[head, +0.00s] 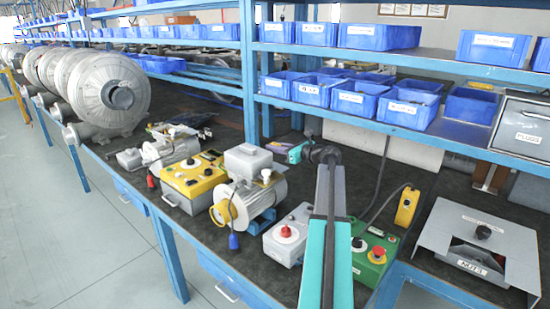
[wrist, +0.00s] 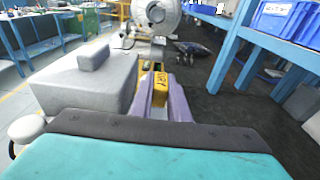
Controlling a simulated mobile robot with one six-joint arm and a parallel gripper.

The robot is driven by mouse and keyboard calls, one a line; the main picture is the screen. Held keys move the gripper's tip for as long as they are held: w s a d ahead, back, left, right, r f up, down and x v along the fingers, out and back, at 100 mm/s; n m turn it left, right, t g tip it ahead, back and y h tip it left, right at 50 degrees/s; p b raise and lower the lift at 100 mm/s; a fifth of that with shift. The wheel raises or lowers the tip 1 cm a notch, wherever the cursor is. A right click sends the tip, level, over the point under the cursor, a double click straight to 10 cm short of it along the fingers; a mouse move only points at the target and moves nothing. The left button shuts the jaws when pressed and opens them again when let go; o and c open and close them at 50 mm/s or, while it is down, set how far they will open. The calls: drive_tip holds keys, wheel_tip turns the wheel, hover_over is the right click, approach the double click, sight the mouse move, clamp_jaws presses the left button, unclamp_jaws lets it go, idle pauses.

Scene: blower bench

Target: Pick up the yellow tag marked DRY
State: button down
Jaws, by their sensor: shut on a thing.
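The yellow tag (wrist: 160,82) with dark lettering that reads DRY shows in the wrist view between the two purple fingers of my gripper (wrist: 158,92). The fingers are shut on it and cover part of it. A grey motor terminal box (wrist: 90,88) stands close to the left of the fingers. In the head view my gripper (head: 292,151) is beside and above the grey motor (head: 262,200), at its right rear. The tag is too small there to make out clearly.
A yellow control box (head: 193,183), a grey box with a red knob (head: 288,236) and a green box (head: 375,258) stand around the motor on the dark bench. Blue shelves (head: 330,70) with bins rise behind. Bare bench top lies right of the fingers in the wrist view.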

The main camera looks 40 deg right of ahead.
drive_tip(key=shift+r, duration=1.35)
